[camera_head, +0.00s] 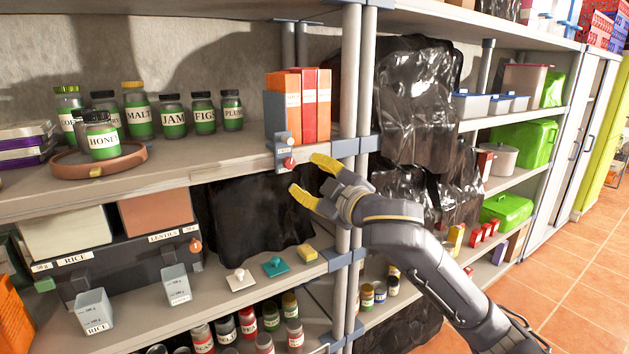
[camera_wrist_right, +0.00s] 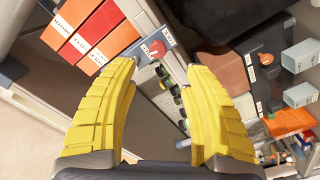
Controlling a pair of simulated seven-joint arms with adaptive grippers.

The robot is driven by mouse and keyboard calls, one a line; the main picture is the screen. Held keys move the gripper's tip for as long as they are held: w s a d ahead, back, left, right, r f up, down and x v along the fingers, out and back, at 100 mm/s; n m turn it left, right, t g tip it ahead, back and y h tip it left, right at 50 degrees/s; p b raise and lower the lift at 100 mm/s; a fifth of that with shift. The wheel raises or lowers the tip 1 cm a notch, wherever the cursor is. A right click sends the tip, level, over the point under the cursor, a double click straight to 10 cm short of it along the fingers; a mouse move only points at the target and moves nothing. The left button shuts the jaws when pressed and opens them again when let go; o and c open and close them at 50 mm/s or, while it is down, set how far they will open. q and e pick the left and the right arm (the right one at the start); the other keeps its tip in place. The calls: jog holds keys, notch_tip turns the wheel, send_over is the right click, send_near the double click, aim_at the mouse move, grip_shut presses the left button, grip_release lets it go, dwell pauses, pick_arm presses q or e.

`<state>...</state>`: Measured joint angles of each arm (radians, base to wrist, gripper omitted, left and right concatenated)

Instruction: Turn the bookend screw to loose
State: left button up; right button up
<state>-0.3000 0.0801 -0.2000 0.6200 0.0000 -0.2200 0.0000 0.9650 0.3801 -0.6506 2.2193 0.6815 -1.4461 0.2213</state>
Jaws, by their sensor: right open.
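The bookend (camera_head: 275,125) is a dark grey upright at the left end of a row of orange and red books on the upper shelf. Its clamp hangs over the shelf's front edge and carries a red screw knob (camera_head: 289,162). My right gripper (camera_head: 304,177) is open and empty, just right of and slightly below the knob, apart from it. In the right wrist view the red knob (camera_wrist_right: 154,46) shows beyond the yellow fingertips, roughly between them, on a grey block with small labels. My left gripper is not in view.
Books (camera_head: 309,105) stand beside the bookend. A shelf post (camera_head: 349,120) rises close to my right gripper. Labelled jars (camera_head: 172,116) and a round turntable (camera_head: 135,163) are on the left. Below are a dark box (camera_head: 130,262) and small knobbed blocks (camera_head: 275,266).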

jog(key=shift+s+d, duration=0.35)
jog(key=shift+s, duration=0.25)
jog(key=m, duration=1.1)
send_near(291, 164)
jog(key=x, duration=1.1)
